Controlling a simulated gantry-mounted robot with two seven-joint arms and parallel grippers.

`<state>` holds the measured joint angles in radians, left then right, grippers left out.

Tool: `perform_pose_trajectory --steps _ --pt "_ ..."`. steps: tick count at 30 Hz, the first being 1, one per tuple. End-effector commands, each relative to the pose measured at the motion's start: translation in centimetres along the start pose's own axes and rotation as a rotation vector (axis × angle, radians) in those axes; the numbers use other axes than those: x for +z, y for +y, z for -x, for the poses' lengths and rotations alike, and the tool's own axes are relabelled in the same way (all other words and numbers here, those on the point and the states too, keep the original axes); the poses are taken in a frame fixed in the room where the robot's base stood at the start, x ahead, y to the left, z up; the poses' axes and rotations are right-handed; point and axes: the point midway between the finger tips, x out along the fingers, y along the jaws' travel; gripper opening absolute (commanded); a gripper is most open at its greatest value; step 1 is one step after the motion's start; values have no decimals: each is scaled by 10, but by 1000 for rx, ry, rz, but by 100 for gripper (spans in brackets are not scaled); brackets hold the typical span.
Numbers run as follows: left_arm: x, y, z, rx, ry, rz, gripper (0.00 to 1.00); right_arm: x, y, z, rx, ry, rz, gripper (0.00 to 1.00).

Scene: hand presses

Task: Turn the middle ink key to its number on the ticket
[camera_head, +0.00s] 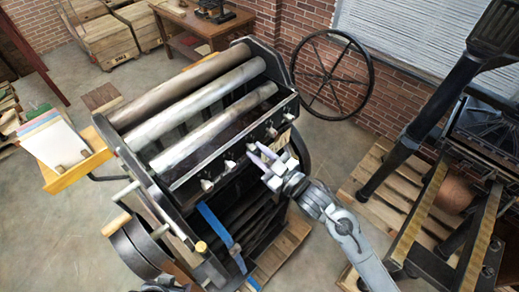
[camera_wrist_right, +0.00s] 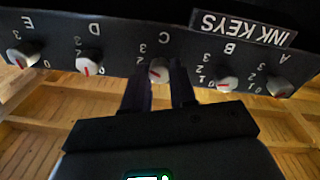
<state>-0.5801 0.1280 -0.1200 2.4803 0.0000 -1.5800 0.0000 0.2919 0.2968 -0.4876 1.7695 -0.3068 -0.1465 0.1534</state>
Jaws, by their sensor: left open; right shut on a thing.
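The middle ink key (camera_wrist_right: 159,70), a light grey knob with a red pointer line, sits under the letter C in the right wrist view. My right gripper (camera_wrist_right: 160,88) is shut on this key, one dark finger on each side. In the head view my right gripper (camera_head: 258,156) reaches the key row on the black press (camera_head: 190,165) from the lower right. The pointer slants toward the lower left in the upside-down wrist view; the numeral it meets is hidden by the fingers. No legible ticket number shows.
Keys D (camera_wrist_right: 89,66) and B (camera_wrist_right: 227,82) flank the held key closely; E (camera_wrist_right: 20,58) and A (camera_wrist_right: 279,86) are at the ends. A paper stack (camera_head: 55,143) lies on a wooden board at left. A second press (camera_head: 475,190) stands at right, with pallets between.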

Motion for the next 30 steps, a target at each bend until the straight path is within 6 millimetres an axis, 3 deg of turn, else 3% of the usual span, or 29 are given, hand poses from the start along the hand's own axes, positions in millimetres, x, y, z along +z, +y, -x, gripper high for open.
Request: perform_pose_trajectory --steps 21,22,26,30 --pt "-3 3 6 10 2 13 52 0 0 0 3 -2 -74 0" --pt "-3 3 6 10 2 13 52 0 0 0 3 -2 -74 31" --pt "-3 3 6 10 2 12 52 0 0 0 3 -2 -74 50" --pt "-3 2 6 7 1 9 52 0 0 0 3 -2 -73 52"
